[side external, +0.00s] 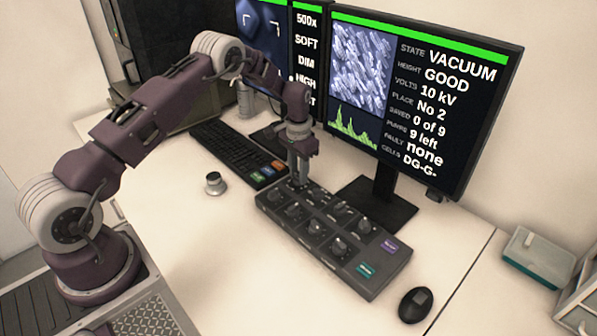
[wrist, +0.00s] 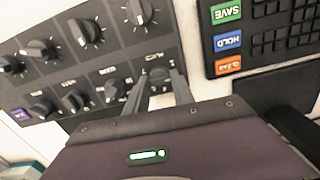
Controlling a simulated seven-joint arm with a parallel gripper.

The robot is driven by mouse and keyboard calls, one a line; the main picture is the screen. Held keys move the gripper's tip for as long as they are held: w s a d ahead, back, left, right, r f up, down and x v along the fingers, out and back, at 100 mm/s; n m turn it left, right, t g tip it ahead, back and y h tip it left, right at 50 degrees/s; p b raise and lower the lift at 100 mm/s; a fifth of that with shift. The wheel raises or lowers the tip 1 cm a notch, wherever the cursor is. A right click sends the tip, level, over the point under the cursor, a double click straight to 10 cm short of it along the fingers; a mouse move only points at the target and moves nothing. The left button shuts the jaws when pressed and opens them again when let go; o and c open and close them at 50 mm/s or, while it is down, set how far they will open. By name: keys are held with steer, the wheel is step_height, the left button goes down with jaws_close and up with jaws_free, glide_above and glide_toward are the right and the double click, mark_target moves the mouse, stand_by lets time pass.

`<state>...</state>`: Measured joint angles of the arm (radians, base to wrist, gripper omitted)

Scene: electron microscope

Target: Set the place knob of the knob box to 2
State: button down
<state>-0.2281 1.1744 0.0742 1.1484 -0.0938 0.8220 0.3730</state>
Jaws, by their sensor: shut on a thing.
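The knob box (side external: 335,262) is a dark slab on the desk with rows of round black knobs, and its panel fills the left of the wrist view (wrist: 60,75). My gripper (side external: 299,181) points down at the far left end of the box. In the wrist view my gripper (wrist: 158,76) has its fingers closed around a small knob at the end of a row, under an upside-down label too small to read surely. The fingers hide most of that knob, so its pointer cannot be read. The large monitor (side external: 420,90) shows PLACE No 2.
A keyboard (side external: 235,150) lies behind the box, and its coloured keys (wrist: 228,42) show in the wrist view. A mouse (side external: 415,305) is at the front right. A small round metal piece (side external: 214,184) stands left of the box. The front desk is clear.

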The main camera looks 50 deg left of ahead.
steer(key=shift+m, duration=0.6)
steer(key=c, duration=1.1)
jaws_free()
step_height(320, 180, up, 7)
steer(key=shift+r, duration=0.1)
